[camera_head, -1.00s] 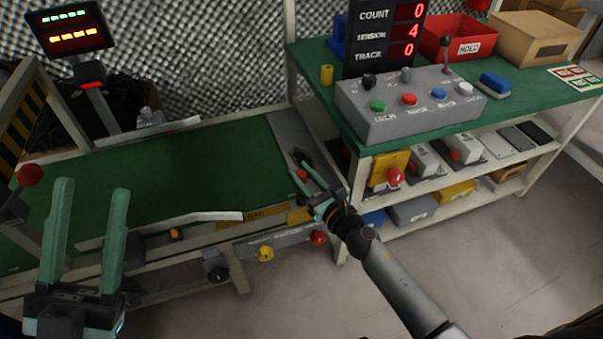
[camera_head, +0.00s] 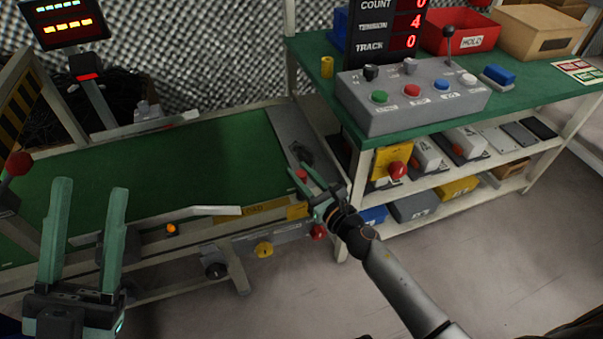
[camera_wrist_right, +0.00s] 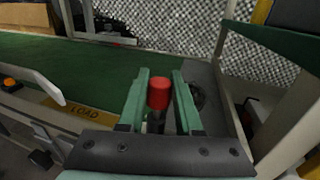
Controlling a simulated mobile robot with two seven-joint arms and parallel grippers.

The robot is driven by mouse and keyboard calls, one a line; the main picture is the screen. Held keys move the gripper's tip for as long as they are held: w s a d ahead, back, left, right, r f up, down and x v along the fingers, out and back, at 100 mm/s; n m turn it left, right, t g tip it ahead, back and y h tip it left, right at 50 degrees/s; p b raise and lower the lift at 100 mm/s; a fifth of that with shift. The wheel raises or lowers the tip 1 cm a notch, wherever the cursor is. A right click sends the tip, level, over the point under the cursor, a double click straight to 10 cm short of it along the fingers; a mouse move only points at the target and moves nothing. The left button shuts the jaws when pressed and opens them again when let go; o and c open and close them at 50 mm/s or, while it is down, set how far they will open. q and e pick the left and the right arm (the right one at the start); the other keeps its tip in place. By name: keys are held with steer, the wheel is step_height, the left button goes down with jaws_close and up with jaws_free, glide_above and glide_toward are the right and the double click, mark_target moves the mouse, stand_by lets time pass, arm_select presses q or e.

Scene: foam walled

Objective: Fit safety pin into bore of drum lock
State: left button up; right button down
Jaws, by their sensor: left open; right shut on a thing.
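The safety pin shows as a red cylindrical head (camera_wrist_right: 159,94) on a dark shaft in the right wrist view, and its red head (camera_head: 302,175) also shows small in the head view. My right gripper (camera_head: 308,182) is shut on the pin and holds it near the right end of the green belt. A dark rounded part (camera_head: 300,152) on the grey end plate lies just beyond the gripper; it may be the drum lock, but no bore can be made out. It is partly hidden behind a finger in the right wrist view (camera_wrist_right: 197,96). My left gripper (camera_head: 90,190) is open and empty at the lower left.
The green belt (camera_head: 170,165) is clear. A bench (camera_head: 510,105) with a grey button console (camera_head: 410,100) stands to the right, its shelves holding several boxes. A bent pale rail (camera_head: 190,213) runs along the belt's near edge. A red-knobbed lever (camera_head: 18,163) is at far left.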

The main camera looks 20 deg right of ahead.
arm_select(q)
steer(key=shift+f+b, duration=0.5)
steer(key=shift+f, duration=0.15)
arm_select(e)
steer(key=shift+f, duration=0.55)
steer(key=c, duration=0.5)
jaws_free()
arm_select(q)
steer(key=shift+w+d+f+m+g, duration=0.15)
steer(key=shift+d+f+m+g, duration=0.2)
steer(key=shift+f, duration=0.2)
arm_select(e)
steer(key=v, duration=1.2)
steer(key=shift+s, duration=0.25)
